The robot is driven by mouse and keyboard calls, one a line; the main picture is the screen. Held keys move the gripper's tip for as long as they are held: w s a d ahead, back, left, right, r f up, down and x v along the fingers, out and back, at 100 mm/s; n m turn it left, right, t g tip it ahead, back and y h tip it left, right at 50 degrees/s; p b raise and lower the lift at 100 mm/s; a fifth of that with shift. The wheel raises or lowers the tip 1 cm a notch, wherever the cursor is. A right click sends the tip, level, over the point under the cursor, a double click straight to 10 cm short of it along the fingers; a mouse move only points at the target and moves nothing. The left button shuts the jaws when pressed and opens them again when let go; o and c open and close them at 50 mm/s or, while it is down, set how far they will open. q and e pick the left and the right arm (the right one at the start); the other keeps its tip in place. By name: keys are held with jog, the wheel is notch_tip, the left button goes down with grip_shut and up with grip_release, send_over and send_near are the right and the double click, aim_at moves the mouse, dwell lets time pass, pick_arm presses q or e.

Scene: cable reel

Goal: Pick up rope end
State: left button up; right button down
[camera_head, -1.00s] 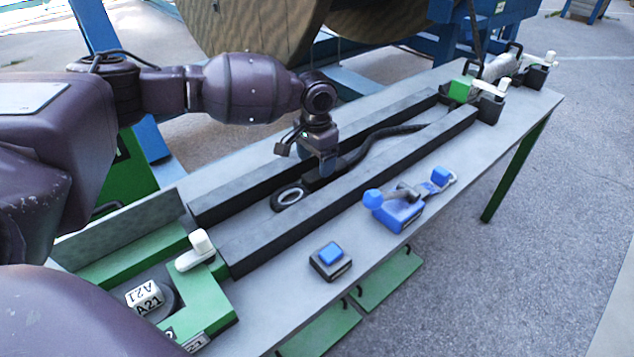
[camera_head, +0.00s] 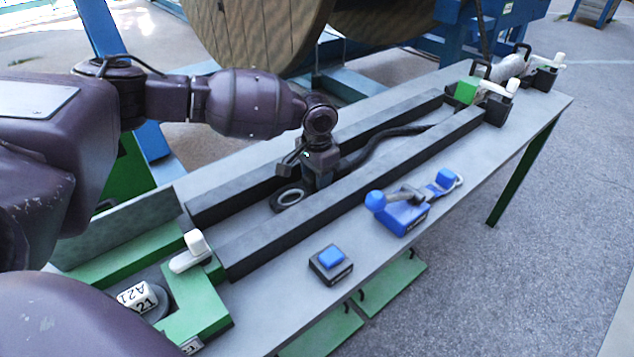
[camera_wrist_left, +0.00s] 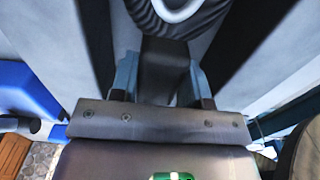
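The black rope (camera_head: 385,143) lies in the channel between two dark rails. Its near end carries a ring-shaped eye (camera_head: 289,198) with a pale inner rim. My left gripper (camera_head: 317,182) points down into the channel just behind the eye, over the rope end. In the left wrist view, the fingers of my left gripper (camera_wrist_left: 161,80) stand apart on either side of the rope's dark neck (camera_wrist_left: 164,62), and the eye (camera_wrist_left: 178,10) lies beyond them. I cannot tell whether the fingers touch the neck. My right gripper is not in view.
The near rail (camera_head: 350,195) and far rail (camera_head: 240,197) border the channel closely. A blue clamp tool (camera_head: 405,212) and a blue button box (camera_head: 331,262) sit on the table's front. A green fixture (camera_head: 205,305) stands at the near left, a wooden reel (camera_head: 260,35) behind.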

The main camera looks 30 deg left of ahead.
pick_arm(q)
grip_shut()
jog(key=shift+r, duration=0.1)
